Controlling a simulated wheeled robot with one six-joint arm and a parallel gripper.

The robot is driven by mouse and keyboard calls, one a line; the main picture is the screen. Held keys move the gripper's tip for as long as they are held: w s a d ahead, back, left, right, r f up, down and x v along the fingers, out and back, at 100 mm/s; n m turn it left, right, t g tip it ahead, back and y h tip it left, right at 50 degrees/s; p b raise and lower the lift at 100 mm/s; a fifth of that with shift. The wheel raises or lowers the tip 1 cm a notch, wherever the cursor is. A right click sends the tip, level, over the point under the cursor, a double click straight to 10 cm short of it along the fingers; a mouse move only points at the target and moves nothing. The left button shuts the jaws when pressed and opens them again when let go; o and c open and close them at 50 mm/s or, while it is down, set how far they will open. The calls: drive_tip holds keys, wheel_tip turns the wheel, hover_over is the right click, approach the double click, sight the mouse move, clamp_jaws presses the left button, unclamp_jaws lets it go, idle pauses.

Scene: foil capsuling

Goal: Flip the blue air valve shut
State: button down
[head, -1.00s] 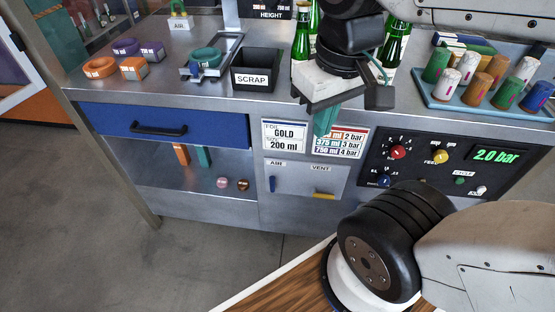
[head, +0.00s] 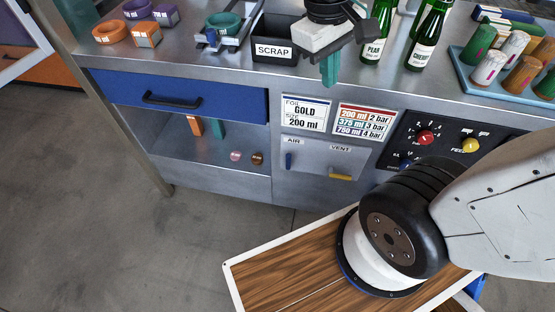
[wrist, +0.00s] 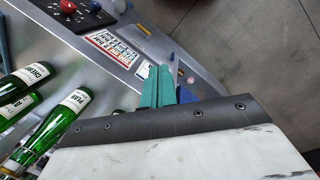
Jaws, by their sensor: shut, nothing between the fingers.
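The blue air valve handle (head: 289,161) hangs upright under the AIR label on the bench's front panel (head: 315,172). Beside it, the yellow vent handle (head: 341,177) lies level under the VENT label. My gripper (head: 329,72) has teal fingers pointing down and is shut and empty. It shows above the front panel's cards, higher than the blue handle and apart from it. In the wrist view its closed fingers (wrist: 158,88) point toward the bench front.
A SCRAP bin (head: 277,50) stands just left of my gripper. Green bottles (head: 428,38) stand to its right on the bench. A blue drawer (head: 180,96) is left of the valve panel. A control panel with knobs (head: 425,137) is to the right. The floor in front looks clear.

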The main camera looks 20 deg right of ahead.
sight(289, 159)
drive_tip(key=w+a+f+n+g+h, duration=0.1)
drive_tip(key=w+a+f+n+h, duration=0.45)
drive_tip(key=w+f, duration=0.9)
drive_tip(key=a+f+n+h, duration=0.1)
drive_tip(key=a+f+n, duration=0.3)
drive_tip(key=f, duration=0.7)
drive_tip(key=a+f+n+t, duration=0.1)
drive_tip(key=a+f+n, duration=0.3)
drive_tip(key=f, duration=0.8)
drive_tip(key=shift+w+a+n+h, duration=0.35)
drive_tip(key=shift+w+a+n, duration=0.05)
drive_tip(key=shift+n, duration=0.25)
drive_tip(key=d+r+x, duration=0.2)
drive_tip(key=x, duration=1.1)
